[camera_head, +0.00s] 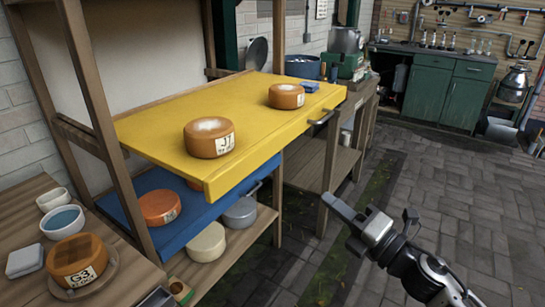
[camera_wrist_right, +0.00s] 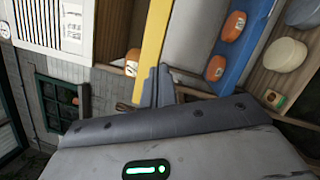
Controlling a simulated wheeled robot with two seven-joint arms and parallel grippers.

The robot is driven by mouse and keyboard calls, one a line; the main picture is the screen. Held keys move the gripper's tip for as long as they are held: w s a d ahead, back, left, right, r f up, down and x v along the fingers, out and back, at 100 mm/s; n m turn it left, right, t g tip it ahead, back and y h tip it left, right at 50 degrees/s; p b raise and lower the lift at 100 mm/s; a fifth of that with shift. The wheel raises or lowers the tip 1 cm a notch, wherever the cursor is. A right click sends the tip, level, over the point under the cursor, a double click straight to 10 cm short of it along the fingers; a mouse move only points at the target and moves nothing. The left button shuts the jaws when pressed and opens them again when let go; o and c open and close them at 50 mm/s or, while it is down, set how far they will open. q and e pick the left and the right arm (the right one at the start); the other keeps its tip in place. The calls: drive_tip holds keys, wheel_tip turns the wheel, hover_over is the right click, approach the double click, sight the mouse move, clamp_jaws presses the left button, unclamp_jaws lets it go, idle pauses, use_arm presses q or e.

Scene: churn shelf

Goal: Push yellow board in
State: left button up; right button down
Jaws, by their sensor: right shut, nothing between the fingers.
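The yellow board (camera_head: 262,121) lies in the wooden shelf frame above a blue board (camera_head: 228,206) and juts out past the front posts. A cheese labelled J7 (camera_head: 209,138) sits near its left end, and another cheese (camera_head: 286,96) sits farther back. A dark handle (camera_head: 322,119) shows on its front edge. My right gripper (camera_head: 337,204) is shut and empty, in front of the board and apart from it in the head view. In the right wrist view, its fingers (camera_wrist_right: 158,84) appear beside the yellow board's edge (camera_wrist_right: 150,40); contact cannot be told. My left gripper is not in view.
Cheeses and a pot (camera_head: 241,212) stand on the levels below. A side table (camera_head: 25,200) at left holds bowls and a cheese labelled G3 (camera_head: 76,261). A workbench (camera_head: 318,165) stands beyond the shelf. The paved floor (camera_head: 440,185) at right is open.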

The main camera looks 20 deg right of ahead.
wheel_tip(320, 180, up, 5)
drive_tip(key=w+d+n+g+y, duration=0.2)
drive_tip(key=n+g+y, duration=0.15)
drive_tip(key=n, duration=1.15)
drive_tip(key=p, duration=0.3)
approach(268, 149)
drive_tip(key=shift+n+g+h, duration=0.35)
drive_tip(key=shift+n, duration=0.05)
drive_tip(key=x, duration=0.6)
drive_tip(key=shift+r, duration=0.4)
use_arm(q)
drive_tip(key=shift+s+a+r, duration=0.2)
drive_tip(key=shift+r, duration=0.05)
use_arm(e)
drive_tip(key=shift+w+a+f, duration=0.1)
drive_tip(key=shift+w+a, duration=0.15)
drive_tip(key=shift+w, duration=0.05)
